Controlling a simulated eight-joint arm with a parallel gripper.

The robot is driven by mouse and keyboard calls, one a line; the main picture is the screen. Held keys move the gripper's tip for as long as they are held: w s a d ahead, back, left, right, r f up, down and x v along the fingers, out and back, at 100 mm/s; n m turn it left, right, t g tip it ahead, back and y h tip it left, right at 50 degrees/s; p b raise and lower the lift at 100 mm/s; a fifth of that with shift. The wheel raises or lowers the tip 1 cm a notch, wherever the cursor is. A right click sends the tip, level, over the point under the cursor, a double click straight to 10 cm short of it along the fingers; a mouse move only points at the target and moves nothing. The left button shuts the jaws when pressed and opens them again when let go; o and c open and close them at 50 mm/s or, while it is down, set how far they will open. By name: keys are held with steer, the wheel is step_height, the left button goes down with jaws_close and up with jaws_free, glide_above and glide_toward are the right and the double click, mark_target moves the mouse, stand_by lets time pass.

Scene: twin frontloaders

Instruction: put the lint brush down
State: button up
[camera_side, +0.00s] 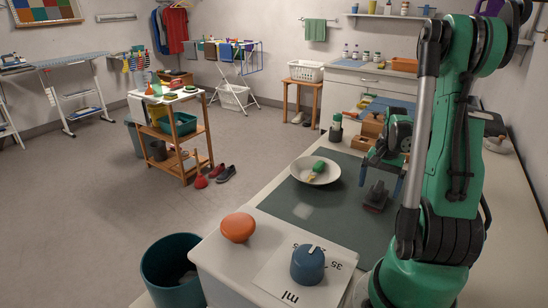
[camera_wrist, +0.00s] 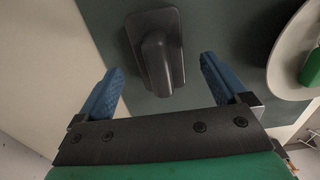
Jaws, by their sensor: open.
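The lint brush (camera_side: 376,196) is dark grey with a reddish lower edge. It lies on the dark green mat (camera_side: 308,211), near the mat's right side in the side view. In the wrist view the brush (camera_wrist: 156,55) shows its raised handle between and just beyond my fingertips. My gripper (camera_side: 381,180) is open, with its two blue fingers pointing down close to the brush. In the wrist view the gripper (camera_wrist: 158,68) has clear gaps between each finger and the handle. I cannot tell the exact height of the fingertips above the mat.
A white bowl (camera_side: 301,173) with a green-and-yellow thing (camera_side: 317,170) stands left of the brush. A blue knob (camera_side: 308,264) and an orange ball-like thing (camera_side: 238,227) are at the front. Wooden boxes (camera_side: 363,142) stand behind.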

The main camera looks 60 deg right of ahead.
mark_target(378, 185)
step_height(378, 185, up, 9)
steer(key=shift+w+r, duration=0.1)
steer(key=shift+r, duration=0.1)
steer(key=w+a+r+n+t+h, duration=0.1)
steer(key=w+a+n+t+h, duration=0.1)
steer(key=w+a+n, duration=0.75)
steer(key=w+a+n+t+y, duration=0.1)
steer(key=a+n, duration=0.3)
steer(key=a, duration=0.5)
steer(key=w+a+n+t+y, duration=0.1)
steer(key=w+a+n+t, duration=0.3)
steer(key=a, duration=0.5)
steer(key=shift+w+a+r, duration=0.2)
steer(key=shift+a, duration=0.05)
steer(key=shift+o, duration=0.3)
steer(key=shift+n, duration=0.25)
